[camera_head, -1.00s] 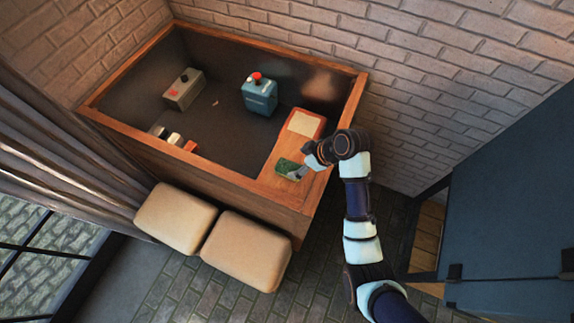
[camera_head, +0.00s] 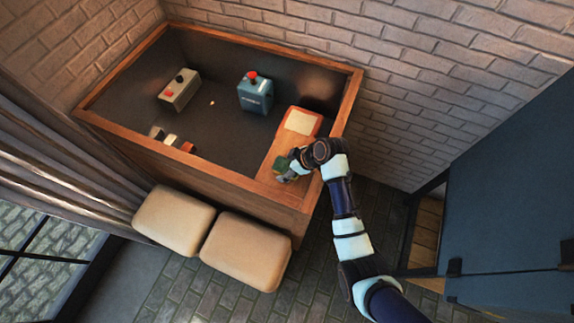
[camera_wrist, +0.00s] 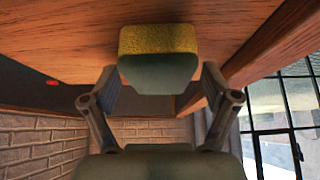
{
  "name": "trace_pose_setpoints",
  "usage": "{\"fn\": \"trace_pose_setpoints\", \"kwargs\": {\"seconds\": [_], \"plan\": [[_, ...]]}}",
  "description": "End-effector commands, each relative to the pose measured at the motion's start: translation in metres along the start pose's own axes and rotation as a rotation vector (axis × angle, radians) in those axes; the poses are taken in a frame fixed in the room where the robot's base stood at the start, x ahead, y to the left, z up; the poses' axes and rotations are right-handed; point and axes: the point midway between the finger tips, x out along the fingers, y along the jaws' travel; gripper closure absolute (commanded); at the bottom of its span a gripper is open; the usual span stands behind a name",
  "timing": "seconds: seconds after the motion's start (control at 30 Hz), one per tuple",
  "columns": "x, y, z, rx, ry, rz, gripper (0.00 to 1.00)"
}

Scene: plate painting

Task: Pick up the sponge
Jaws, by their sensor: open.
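The sponge (camera_wrist: 158,40) has a yellow layer and a dark green layer in the wrist view, and it rests on the wooden surface. In the head view it is a small green block (camera_head: 281,163) at the front right of the table, partly hidden by my gripper (camera_head: 290,176). In the wrist view my gripper (camera_wrist: 159,75) is open, with one finger on each side of the sponge's near end. I cannot tell whether either finger touches it.
A pale pad (camera_head: 300,121) lies on the wooden board behind the sponge. A teal box with a red button (camera_head: 255,96) and a grey control box (camera_head: 179,92) stand on the dark tabletop. Small blocks (camera_head: 172,140) lie at the front left. Two cushioned stools (camera_head: 246,252) stand in front.

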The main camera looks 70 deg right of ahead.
Motion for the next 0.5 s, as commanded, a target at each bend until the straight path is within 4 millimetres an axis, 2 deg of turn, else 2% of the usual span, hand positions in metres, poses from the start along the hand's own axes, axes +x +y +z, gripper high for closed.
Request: {"fn": "trace_pose_setpoints", "kwargs": {"seconds": [0.03, 0.27, 0.4, 0.5], "plan": [[-0.0002, 0.0001, -0.0001, 0.0, 0.0, 0.0, 0.14], [-0.0005, 0.0001, -0.0002, 0.0, 0.0, 0.0, 0.52], [-0.0005, 0.0001, -0.0003, 0.0, 0.001, 0.0, 0.58], [-0.0005, 0.0001, -0.0003, 0.0, 0.001, 0.0, 0.58]]}}
